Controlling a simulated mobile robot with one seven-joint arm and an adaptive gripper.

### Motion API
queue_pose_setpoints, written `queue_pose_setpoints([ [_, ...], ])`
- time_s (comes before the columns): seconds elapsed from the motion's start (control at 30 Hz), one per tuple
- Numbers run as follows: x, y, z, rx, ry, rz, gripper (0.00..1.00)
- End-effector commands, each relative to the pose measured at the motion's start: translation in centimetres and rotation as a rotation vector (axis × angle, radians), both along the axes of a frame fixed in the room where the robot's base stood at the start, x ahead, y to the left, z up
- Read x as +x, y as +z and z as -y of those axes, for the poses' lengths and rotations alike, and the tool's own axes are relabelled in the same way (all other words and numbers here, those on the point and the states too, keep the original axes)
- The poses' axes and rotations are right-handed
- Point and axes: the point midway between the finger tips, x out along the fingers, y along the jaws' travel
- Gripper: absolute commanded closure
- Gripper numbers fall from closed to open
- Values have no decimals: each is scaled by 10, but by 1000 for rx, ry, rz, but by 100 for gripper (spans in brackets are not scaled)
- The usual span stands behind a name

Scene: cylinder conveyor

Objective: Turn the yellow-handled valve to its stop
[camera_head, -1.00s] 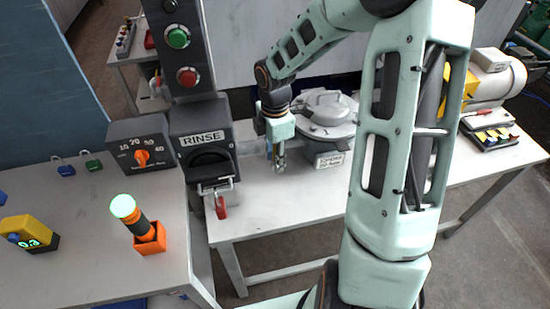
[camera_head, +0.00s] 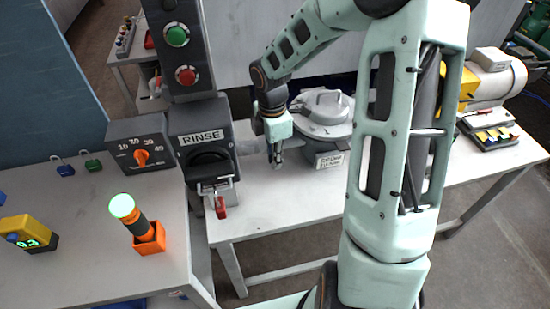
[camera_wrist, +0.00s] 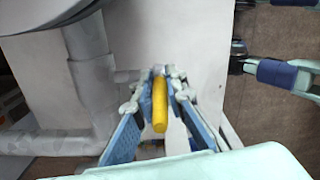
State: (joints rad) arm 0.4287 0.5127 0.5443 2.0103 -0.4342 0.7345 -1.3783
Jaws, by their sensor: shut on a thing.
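The valve's yellow handle (camera_wrist: 160,108) shows in the wrist view as a short bar pointing toward the camera. My gripper (camera_wrist: 158,84) has its blue-padded fingers on either side of this handle and is shut on it. In the head view my gripper (camera_head: 276,157) points down over the white table, left of the round grey lidded vessel. The yellow handle is hidden there, and the valve body behind it is not clear in either view.
The grey lidded vessel (camera_head: 322,112) stands just right of my gripper. The RINSE unit (camera_head: 204,140) with a red-tagged latch is to the left. A grey pipe (camera_wrist: 92,85) runs beside the gripper in the wrist view. The table (camera_head: 290,205) is bare in front.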

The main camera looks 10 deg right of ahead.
Motion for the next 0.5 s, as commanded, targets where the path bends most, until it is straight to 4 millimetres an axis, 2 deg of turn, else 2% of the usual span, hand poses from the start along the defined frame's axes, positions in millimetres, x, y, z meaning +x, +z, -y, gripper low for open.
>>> queue_pose_setpoints([
  [0.5,-1,-3,-7,-226,3,0,100],
])
